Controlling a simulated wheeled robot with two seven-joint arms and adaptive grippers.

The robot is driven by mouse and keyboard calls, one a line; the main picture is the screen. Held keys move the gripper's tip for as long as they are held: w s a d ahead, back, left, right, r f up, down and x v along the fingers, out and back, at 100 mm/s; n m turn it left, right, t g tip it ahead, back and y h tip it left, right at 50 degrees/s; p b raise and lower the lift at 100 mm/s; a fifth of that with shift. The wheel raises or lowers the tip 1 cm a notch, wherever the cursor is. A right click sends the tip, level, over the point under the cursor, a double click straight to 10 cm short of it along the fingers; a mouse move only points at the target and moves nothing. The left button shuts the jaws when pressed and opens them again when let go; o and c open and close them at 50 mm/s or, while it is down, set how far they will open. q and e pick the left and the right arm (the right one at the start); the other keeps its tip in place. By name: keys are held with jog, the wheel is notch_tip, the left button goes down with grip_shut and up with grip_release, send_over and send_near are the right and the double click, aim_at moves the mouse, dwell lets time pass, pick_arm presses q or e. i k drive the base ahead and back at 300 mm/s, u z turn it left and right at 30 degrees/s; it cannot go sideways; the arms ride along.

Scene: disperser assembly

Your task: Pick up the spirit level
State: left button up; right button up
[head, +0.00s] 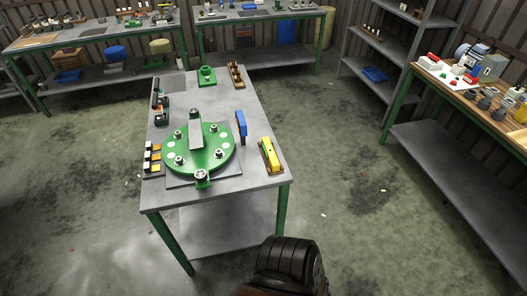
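A yellow bar-shaped tool (268,151), which looks like the spirit level, lies in a brown holder (276,168) near the right edge of the central metal table (245,180). It is small in the head view, so its vials cannot be made out. Neither of my grippers shows in the head view. A dark rounded part at the bottom middle seems to be mine.
A green round disperser plate (218,153) with several fittings fills the table's middle. A blue upright piece (241,125) stands between it and the yellow tool. A right-hand bench (464,100) holds other items. The floor around the table is largely clear.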

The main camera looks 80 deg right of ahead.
aim_at(272, 157)
jog(key=z, duration=0.5)
jog(key=i, duration=0.8)
jog(key=z, duration=0.85)
